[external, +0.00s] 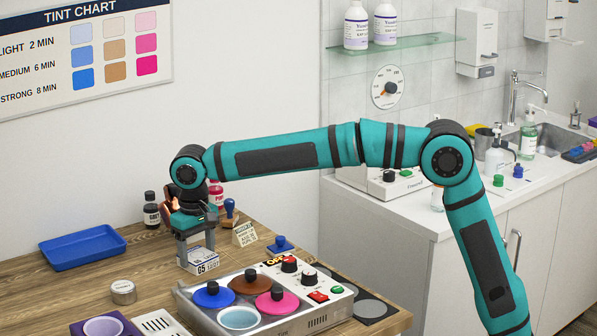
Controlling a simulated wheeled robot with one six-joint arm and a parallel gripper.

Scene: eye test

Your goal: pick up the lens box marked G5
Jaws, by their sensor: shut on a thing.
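The lens box marked G5 (203,262) is a small white box with dark print on its side. It is on the left of the external view, low over the wooden table (70,300) or on it; I cannot tell which. My gripper (195,240) points down from above and is shut on the box's upper part. The gripper hides part of the box's top.
Right in front of the box stands a grey tint unit (290,320) with several coloured lids and knobs. A blue tray (83,247) and round tin (123,291) lie left.

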